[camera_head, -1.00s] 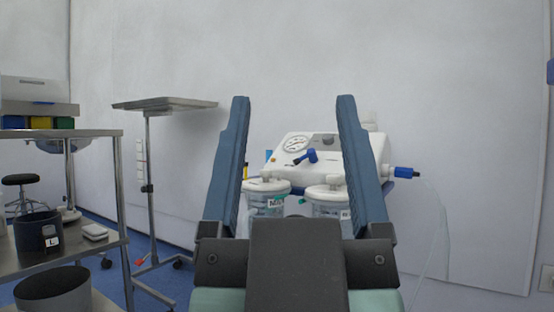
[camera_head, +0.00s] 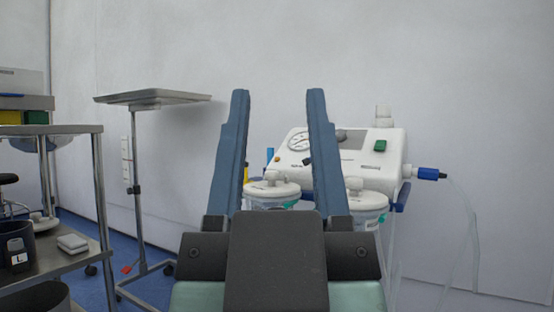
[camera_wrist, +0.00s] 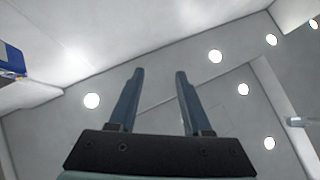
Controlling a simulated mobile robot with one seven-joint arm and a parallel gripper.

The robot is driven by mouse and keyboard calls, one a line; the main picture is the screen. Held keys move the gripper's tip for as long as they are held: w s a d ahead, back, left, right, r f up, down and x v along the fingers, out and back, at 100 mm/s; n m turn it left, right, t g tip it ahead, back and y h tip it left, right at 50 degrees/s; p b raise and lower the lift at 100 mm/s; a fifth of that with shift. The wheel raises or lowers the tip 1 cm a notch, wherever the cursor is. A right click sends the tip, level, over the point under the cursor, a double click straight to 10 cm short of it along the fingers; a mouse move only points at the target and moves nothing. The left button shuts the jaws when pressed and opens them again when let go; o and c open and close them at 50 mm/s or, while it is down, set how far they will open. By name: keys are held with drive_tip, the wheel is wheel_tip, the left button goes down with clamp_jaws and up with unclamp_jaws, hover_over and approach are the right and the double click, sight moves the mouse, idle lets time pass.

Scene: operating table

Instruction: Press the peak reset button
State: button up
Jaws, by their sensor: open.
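My gripper (camera_head: 278,92) is open and empty, with its two blue fingers pointing up in the head view. In the wrist view my gripper (camera_wrist: 160,72) is seen against the ceiling. A white suction device (camera_head: 372,170) stands behind the fingers, against the wall. It has a round gauge (camera_head: 299,138), a green switch (camera_head: 383,147) and a small orange spot (camera_head: 278,161) on its front. The right finger covers part of its front, including most of a blue knob. I cannot make out a button labelled peak reset. The fingers appear apart from the device.
Two lidded jars, left (camera_head: 271,190) and right (camera_head: 357,201), stand before the device. A blue connector (camera_head: 428,174) with a clear hose sticks out right. A tray stand (camera_head: 153,97) and a metal shelf cart (camera_head: 88,250) are at left. The right side is bare wall.

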clamp_jaws()
idle(1.4)
